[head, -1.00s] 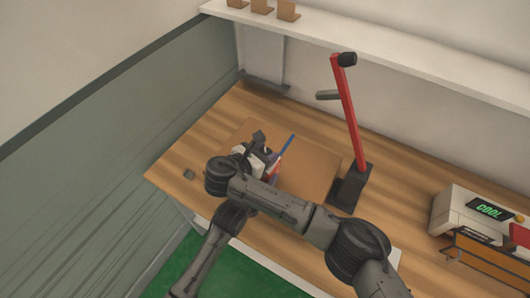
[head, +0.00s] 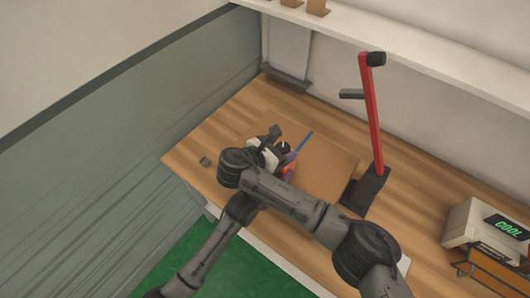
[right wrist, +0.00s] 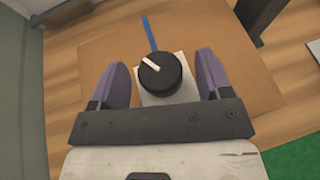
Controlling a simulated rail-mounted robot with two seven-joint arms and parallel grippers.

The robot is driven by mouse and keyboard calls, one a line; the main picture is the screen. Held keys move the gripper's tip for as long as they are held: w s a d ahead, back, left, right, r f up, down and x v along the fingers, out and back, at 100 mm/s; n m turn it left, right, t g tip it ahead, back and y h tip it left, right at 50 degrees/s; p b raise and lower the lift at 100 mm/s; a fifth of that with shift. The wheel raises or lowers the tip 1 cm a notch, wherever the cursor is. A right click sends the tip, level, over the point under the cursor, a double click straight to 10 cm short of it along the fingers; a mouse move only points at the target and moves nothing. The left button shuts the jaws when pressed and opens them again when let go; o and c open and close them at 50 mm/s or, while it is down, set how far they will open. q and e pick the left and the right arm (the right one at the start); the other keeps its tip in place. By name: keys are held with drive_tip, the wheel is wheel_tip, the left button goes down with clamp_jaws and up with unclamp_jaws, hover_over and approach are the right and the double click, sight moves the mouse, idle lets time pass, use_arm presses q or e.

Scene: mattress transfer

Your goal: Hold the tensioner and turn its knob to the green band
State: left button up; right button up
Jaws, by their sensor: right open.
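In the right wrist view, the tensioner has a round black knob (right wrist: 160,74) with a white pointer mark aimed to the upper left. The knob sits on a pale block (right wrist: 181,95), and a blue strip (right wrist: 149,33) runs out behind it. My right gripper (right wrist: 161,63) is open, with one purple finger on each side of the knob and a gap on both sides. In the head view, my right gripper (head: 282,161) is over the brown board, and the wrist and arm hide most of the tensioner. No green band can be made out. My left gripper does not show.
The brown board (head: 325,168) lies on the wooden table (head: 222,140). A red lever (head: 372,115) stands on a dark base at its right. A pale box (head: 478,220) with a display reading "COOL" is at far right.

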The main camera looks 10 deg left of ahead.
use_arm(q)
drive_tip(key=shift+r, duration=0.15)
use_arm(e)
drive_tip(key=v, duration=0.5)
drive_tip(key=shift+s+a, duration=0.2)
approach(280, 149)
drive_tip(key=shift+s+a+r, duration=0.15)
drive_tip(key=shift+s+a, duration=0.1)
drive_tip(key=shift+s, duration=0.2)
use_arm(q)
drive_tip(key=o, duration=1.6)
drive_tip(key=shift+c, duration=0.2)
